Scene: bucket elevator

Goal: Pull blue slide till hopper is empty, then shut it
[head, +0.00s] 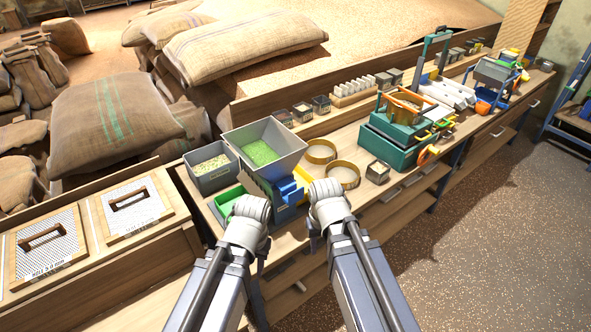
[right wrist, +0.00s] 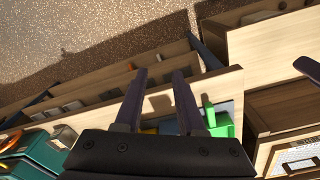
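The grey hopper (head: 290,137) stands on the bench in the head view, with green granules (head: 260,152) inside. Its blue slide (head: 289,192) shows low at the front, partly behind my grippers; how far it is pulled I cannot tell. My left gripper (head: 250,207) is in front of the hopper's lower left, over a green tray (head: 226,200); its fingers are hidden. My right gripper (head: 325,188) is to the right of the slide, apparently apart from it. In the right wrist view its two fingers (right wrist: 160,78) stand apart with nothing between them.
A grey bin (head: 213,181) of pale grains stands left of the hopper. A yellow piece (head: 303,180), round sieves (head: 321,151) and a small box (head: 378,172) are to its right. A green machine (head: 390,145) stands further along. The floor at right is clear.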

